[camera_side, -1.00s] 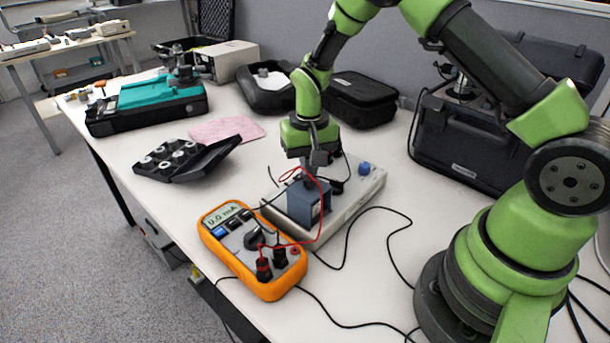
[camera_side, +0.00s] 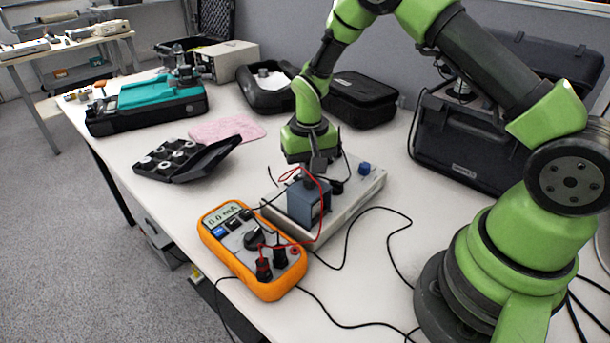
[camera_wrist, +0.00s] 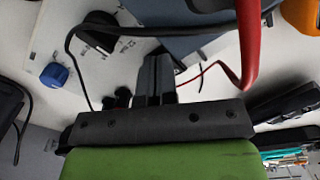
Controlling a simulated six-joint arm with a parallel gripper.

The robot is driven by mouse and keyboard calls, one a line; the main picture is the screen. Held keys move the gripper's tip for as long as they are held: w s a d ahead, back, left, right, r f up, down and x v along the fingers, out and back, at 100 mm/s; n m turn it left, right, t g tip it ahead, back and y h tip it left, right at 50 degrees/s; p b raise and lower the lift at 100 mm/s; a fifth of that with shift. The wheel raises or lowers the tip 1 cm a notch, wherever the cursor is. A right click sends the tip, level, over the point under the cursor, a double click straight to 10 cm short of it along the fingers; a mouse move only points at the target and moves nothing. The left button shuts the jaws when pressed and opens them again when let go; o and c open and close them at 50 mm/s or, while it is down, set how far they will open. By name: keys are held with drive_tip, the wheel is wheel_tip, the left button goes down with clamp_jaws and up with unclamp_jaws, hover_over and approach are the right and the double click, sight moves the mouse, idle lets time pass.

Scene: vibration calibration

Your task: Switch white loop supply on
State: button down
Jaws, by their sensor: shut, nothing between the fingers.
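The white loop supply (camera_side: 356,205) is a low pale box on the bench with a blue knob (camera_side: 364,168) at its far end. In the wrist view the knob (camera_wrist: 54,74) is at the left, with a dark round part (camera_wrist: 97,32) beside it. A blue-grey box (camera_side: 305,205) sits at the near end of the supply. My gripper (camera_side: 318,166) is over the supply, close to the blue-grey box and left of the knob. Its fingers (camera_wrist: 155,78) are together and empty. I cannot tell whether they touch anything. The supply's switch is not clearly visible.
An orange multimeter (camera_side: 240,262) reading 0.0 mA stands in front. A red lead (camera_wrist: 248,45) and black leads loop close to my gripper. An open black case (camera_side: 178,165) lies to the left. A large dark case (camera_side: 455,150) stands at the right.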

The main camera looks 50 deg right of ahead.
drive_tip(key=shift+r, duration=3.45)
drive_tip(key=shift+r, duration=0.2)
drive_tip(key=s+a+r+t, duration=0.2)
drive_tip(key=s+r, duration=0.2)
drive_tip(key=r, duration=0.4)
drive_tip(key=s+a+r+t, duration=0.1)
drive_tip(key=s+r+t, duration=0.1)
drive_tip(key=s+r, duration=0.4)
drive_tip(key=s+a+r+n+t+y, duration=0.2)
drive_tip(key=s+r+t, duration=0.1)
drive_tip(key=s, duration=0.8)
drive_tip(key=shift+a+r, duration=0.3)
drive_tip(key=shift+r, duration=0.55)
